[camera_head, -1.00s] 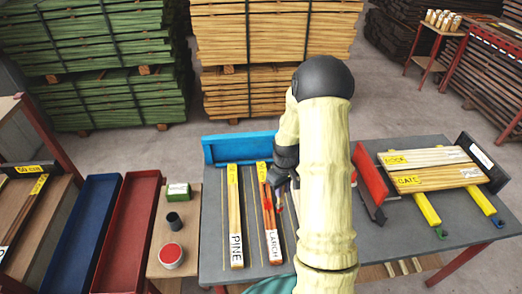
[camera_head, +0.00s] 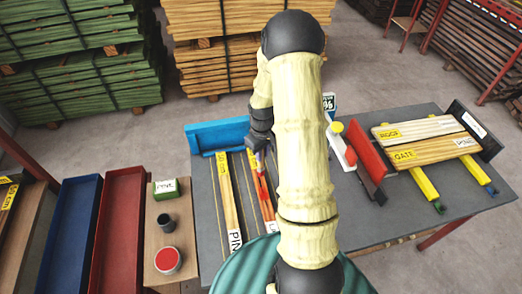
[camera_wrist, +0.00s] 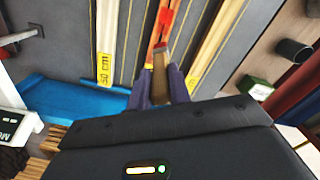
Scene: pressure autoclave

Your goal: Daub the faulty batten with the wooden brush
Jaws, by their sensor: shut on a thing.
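My gripper (camera_head: 258,150) is over the far part of the middle batten on the grey table. In the wrist view my gripper (camera_wrist: 160,88) is shut on the wooden brush (camera_wrist: 159,72), which points along that batten. The middle batten (camera_head: 263,196) carries red daubs; they also show on the batten in the wrist view (camera_wrist: 165,17), just beyond the brush tip. I cannot tell whether the tip touches the wood. The batten marked PINE (camera_head: 228,195) lies to its left. A third batten (camera_wrist: 105,45) shows in the wrist view and is hidden by my arm in the head view.
A red paint pot (camera_head: 168,261), a dark cup (camera_head: 165,223) and a green box (camera_head: 165,189) stand left of the table. A blue stop (camera_head: 217,134) closes the battens' far end. A red stop (camera_head: 362,148) and stacked boards (camera_head: 432,152) are at right.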

